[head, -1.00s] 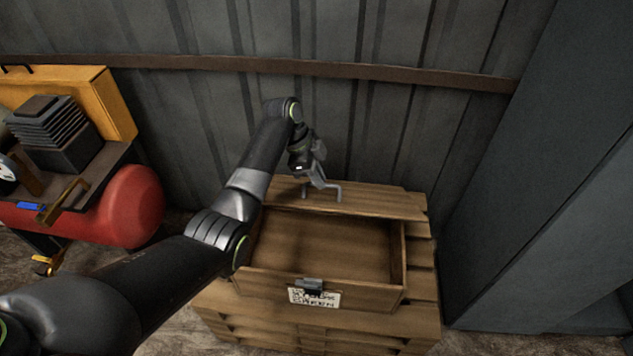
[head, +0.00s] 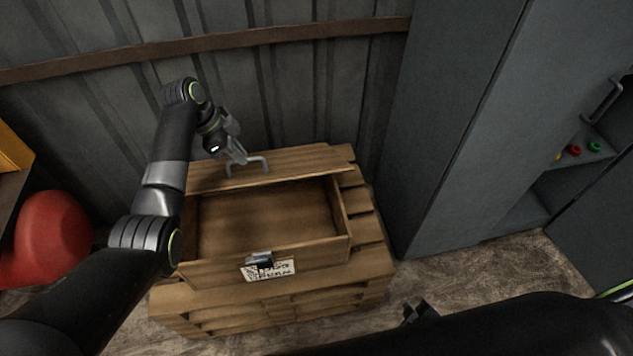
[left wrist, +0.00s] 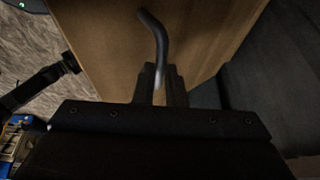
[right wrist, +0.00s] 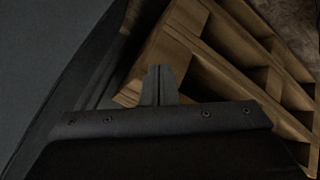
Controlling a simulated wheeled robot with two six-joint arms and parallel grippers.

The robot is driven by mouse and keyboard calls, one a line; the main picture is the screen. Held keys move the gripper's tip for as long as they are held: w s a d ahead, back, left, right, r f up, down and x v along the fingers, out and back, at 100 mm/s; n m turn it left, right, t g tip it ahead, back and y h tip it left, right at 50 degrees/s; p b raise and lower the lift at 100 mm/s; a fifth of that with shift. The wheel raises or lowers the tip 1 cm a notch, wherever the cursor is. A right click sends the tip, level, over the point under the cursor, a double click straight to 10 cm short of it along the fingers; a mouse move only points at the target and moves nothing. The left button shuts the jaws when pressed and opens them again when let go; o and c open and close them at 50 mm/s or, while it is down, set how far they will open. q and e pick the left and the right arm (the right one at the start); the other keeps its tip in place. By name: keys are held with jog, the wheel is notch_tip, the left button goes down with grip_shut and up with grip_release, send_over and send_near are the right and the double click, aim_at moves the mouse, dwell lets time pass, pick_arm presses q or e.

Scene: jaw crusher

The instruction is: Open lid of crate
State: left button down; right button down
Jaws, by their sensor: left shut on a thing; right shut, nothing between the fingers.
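The wooden crate (head: 168,304) stands against the wall, with its top open and the bare inside showing. Its lid (head: 305,161) lies along the back edge of the opening, seen foreshortened; I cannot tell its exact tilt. My left gripper (head: 238,160) is shut on the grey lid handle (head: 264,164). In the left wrist view the fingers (left wrist: 160,85) close on the bent handle (left wrist: 157,40) over the lid's wood (left wrist: 105,40). My right gripper (head: 420,312) is low, right of the crate, shut and empty. Its fingers (right wrist: 158,82) show in front of the crate's slatted side.
A grey metal cabinet (head: 450,130) stands close to the crate's right. A red tank (head: 50,235) is at the left. Some floor (head: 470,265) is free before the cabinet.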

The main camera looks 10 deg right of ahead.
pick_arm(q)
jog(key=shift+w+a+f, duration=0.2)
jog(key=shift+f, duration=0.05)
pick_arm(e)
jog(key=w+a+r+n+t+y, duration=0.3)
jog(key=w+r+n+y, duration=0.1)
jog(key=w+r+n, duration=0.4)
jog(key=w+a+r+n+t+y, duration=0.25)
jog(key=w+r+n, duration=0.35)
jog(key=w, duration=0.4)
jog(key=w+a+r+n+g+y, duration=0.1)
jog(key=a+r+n+g+y, duration=0.35)
jog(key=r+n+y, duration=0.55)
jog(key=w+a+r+n+g+y, duration=0.1)
jog(key=a+r+n+g+y, duration=0.25)
jog(key=r+n+g, duration=0.65)
jog(key=w+a+r+n+t, duration=0.3)
jog(key=a, duration=0.6)
jog(key=shift+w+a+n+t+y, duration=0.15)
jog(key=shift+w+n+t+y, duration=0.1)
jog(key=shift+n+t+y, duration=0.05)
